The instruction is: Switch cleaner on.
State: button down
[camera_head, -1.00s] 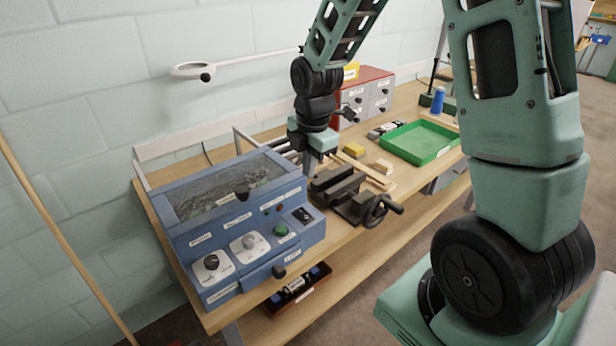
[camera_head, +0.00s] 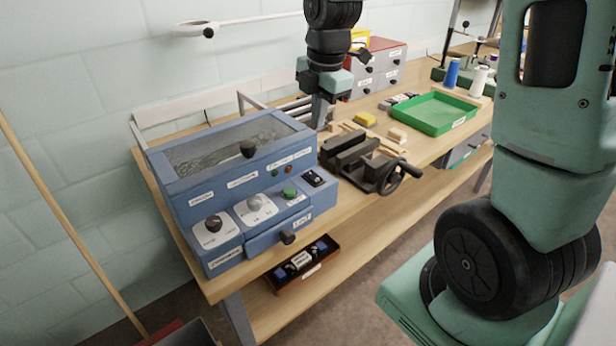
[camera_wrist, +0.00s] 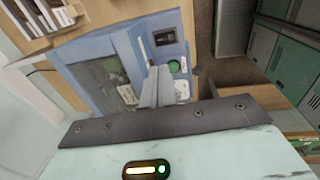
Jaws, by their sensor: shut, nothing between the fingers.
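The cleaner is a blue box (camera_head: 168,222) with a clear-topped lid, at the left end of the bench. Its sloped front panel carries a black rocker switch (camera_head: 313,178), a green button (camera_head: 289,193) and two white dials, the left one (camera_head: 213,221) and the middle one (camera_head: 254,204). My gripper (camera_head: 318,122) is shut and empty, pointing down above and behind the cleaner's right end. In the wrist view, my gripper's fingers (camera_wrist: 155,88) reach over the panel, with the green button (camera_wrist: 174,66) and black switch (camera_wrist: 165,37) just beyond. The switch's position is too small to tell.
A dark vise (camera_head: 358,162) stands right of the cleaner. A green tray (camera_head: 432,113), grey drawers (camera_head: 386,72), small blocks and a blue spool (camera_head: 452,74) lie farther right. A lamp arm (camera_head: 240,22) juts from the wall. A box (camera_head: 303,268) sits on the lower shelf.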

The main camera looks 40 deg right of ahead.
aim_at(311, 174)
dwell(0.4)
jog(key=f, duration=0.4)
jog(key=w+f, duration=0.1)
jog(key=f, duration=0.4)
jog(key=w+f+p, duration=0.1)
jog(key=f, duration=0.4)
jog(key=shift+r, duration=0.1)
